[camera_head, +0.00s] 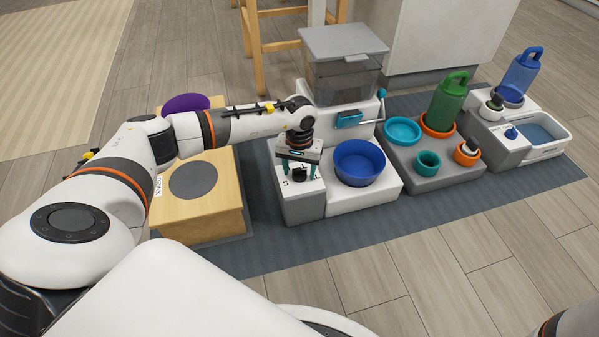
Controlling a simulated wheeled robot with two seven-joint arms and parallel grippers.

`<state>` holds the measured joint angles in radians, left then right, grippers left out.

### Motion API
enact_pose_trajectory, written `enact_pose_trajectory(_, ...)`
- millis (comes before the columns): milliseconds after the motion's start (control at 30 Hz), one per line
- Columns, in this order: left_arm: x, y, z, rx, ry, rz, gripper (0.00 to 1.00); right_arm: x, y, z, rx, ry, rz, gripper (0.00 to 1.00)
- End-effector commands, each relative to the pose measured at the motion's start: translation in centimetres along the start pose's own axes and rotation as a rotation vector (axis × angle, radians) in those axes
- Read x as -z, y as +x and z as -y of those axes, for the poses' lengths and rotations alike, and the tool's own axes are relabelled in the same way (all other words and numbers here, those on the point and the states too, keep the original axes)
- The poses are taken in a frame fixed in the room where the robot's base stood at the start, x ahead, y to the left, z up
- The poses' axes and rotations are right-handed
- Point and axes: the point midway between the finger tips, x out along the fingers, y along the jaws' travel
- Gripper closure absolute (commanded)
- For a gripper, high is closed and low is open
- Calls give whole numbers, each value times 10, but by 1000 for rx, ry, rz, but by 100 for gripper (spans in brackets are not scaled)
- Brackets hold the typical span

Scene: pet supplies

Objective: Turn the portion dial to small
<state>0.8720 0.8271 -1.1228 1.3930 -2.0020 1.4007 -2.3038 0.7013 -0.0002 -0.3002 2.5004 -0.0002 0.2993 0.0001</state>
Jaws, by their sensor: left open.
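The portion dial (299,174) is a small black knob on top of a light grey block (301,207), at the front left of the feeder. An S mark shows to its left on the block top, and what looks like an L to its right. The dial's pointing direction is too small to tell. My left gripper (298,170) points down over the dial, with its teal fingers apart on either side of it. Contact with the knob cannot be made out. My right gripper is not in view.
Right of the dial stands the feeder with a clear hopper (345,80), a blue lever (349,119) and a blue bowl (360,162). A wooden box (222,214) is to the left. Bottle stands (437,152) are to the right. The floor in front is clear.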

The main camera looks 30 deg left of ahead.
Motion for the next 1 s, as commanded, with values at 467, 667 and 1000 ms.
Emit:
enact_pose_trajectory(467,0,0,0,1,0,0,75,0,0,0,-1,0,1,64)
enact_pose_trajectory(667,0,0,1,2,-3,0,85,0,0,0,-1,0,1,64)
enact_pose_trajectory(1000,0,-3,1,2,-119,1,85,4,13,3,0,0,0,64)
